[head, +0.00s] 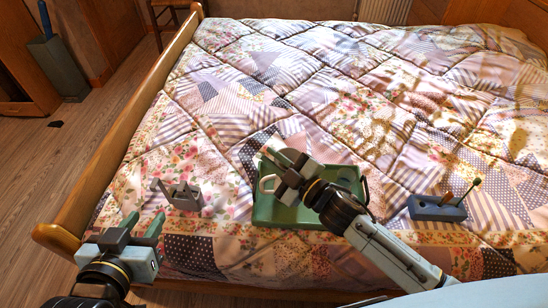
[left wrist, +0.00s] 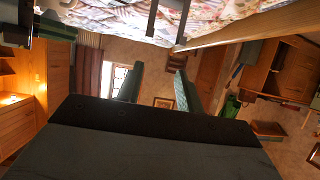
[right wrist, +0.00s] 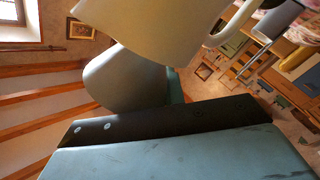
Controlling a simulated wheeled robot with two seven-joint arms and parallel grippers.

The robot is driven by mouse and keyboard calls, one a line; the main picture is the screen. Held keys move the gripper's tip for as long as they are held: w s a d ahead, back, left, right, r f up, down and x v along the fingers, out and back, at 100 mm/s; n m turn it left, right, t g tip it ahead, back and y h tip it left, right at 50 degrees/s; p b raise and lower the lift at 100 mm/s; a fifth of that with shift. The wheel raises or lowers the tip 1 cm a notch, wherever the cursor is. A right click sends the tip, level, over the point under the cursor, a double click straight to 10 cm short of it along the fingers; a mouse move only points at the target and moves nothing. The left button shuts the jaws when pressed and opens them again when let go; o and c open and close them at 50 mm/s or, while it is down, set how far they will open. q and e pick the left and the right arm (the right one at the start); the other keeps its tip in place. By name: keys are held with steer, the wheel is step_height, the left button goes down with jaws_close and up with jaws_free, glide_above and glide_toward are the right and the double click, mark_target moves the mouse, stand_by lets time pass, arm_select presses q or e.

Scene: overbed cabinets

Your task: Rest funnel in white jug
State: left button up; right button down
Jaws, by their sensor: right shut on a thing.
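The white jug (head: 263,184) stands in the green tray on the bed, mostly hidden behind my right gripper; its handle shows on the left. In the right wrist view the cream jug (right wrist: 150,28) fills the top, very close to the fingers. The funnel (head: 292,156), a grey-brown cone, is at my right gripper (head: 278,163), which is shut on it. The funnel (right wrist: 122,82) also shows in the right wrist view, right beside the jug; I cannot tell whether its spout is inside. My left gripper (head: 143,224) is open and empty near the bed's left front corner.
The green tray (head: 275,212) lies at the front middle of the quilt. A grey rack (head: 182,196) stands left of it. The wooden bed rail (head: 120,130) runs along the left. The quilt behind is clear.

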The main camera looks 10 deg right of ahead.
steer(key=shift+f+b, duration=0.4)
steer(key=shift+f, duration=0.25)
arm_select(q)
step_height(320, 180, up, 7)
steer(key=w+d+t+h, duration=0.1)
steer(key=w+t, duration=0.1)
steer(key=t, duration=0.2)
steer(key=shift+d+f+t+h+b, duration=0.2)
steer(key=shift+d+t+h+b, duration=0.1)
steer(key=shift+d+b, duration=0.1)
arm_select(e)
steer(key=shift+f, duration=0.55)
steer(key=c, duration=1.4)
jaws_free()
